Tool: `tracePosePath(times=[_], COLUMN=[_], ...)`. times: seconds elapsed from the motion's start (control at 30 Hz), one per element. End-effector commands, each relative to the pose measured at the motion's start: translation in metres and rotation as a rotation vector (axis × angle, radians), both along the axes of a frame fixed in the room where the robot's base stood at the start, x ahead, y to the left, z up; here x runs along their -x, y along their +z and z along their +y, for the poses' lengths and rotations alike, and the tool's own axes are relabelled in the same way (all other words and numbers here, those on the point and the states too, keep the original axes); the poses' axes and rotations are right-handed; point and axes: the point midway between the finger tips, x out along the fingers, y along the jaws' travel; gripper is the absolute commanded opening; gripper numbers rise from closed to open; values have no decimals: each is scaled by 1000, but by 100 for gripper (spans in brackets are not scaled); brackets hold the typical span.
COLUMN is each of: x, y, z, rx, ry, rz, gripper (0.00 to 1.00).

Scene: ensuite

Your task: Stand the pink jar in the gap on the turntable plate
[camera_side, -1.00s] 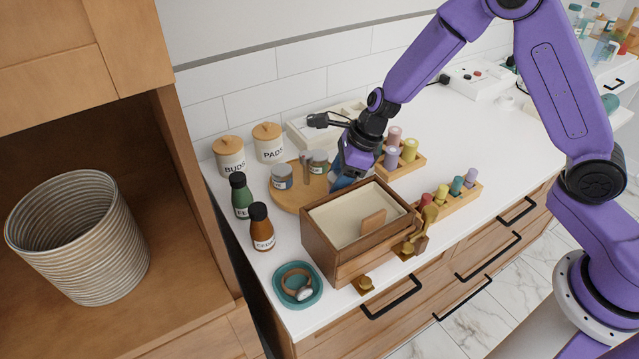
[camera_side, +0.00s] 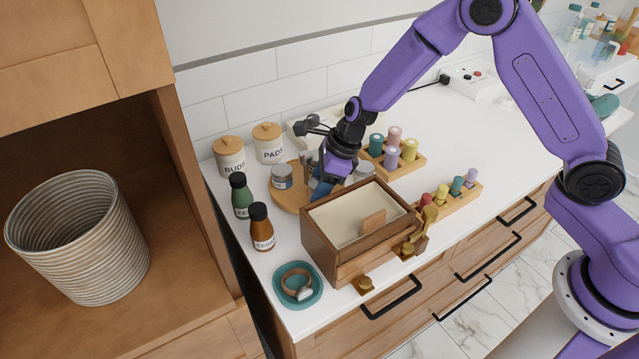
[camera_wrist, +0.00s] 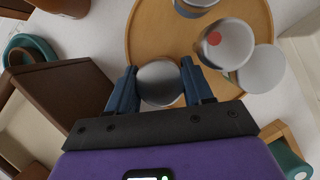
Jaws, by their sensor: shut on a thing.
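The round wooden turntable plate (camera_side: 285,198) stands on the counter behind the wooden box; the wrist view also shows it (camera_wrist: 145,35). My gripper (camera_wrist: 160,86) is shut on a jar with a grey lid (camera_wrist: 160,80), over the near part of the plate in that view. The held jar's body and colour are hidden. I cannot tell whether its base touches the plate. In the side view my gripper (camera_side: 322,188) hides it. A jar (camera_side: 282,177) stands on the plate's left. A grey-topped item with a red dot (camera_wrist: 225,45) and a grey disc (camera_wrist: 262,70) are beyond the right finger.
The wooden box (camera_side: 345,240) is close in front of the plate. A grey-topped jar (camera_side: 365,171) is right of my gripper. Green (camera_side: 240,197) and brown (camera_side: 262,228) bottles stand left; BUDS (camera_side: 229,157) and PADS (camera_side: 268,144) canisters stand behind. A roll holder (camera_side: 405,165) is right.

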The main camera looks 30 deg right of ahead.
Motion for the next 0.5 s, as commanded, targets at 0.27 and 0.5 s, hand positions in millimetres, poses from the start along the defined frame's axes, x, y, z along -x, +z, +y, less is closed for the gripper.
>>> tracePosePath(times=[0.27,0.5], x=[0,0], y=[-2,0], z=[0,0], rx=[0,0], ry=[-1,1], rz=[0,0], gripper=[62,62])
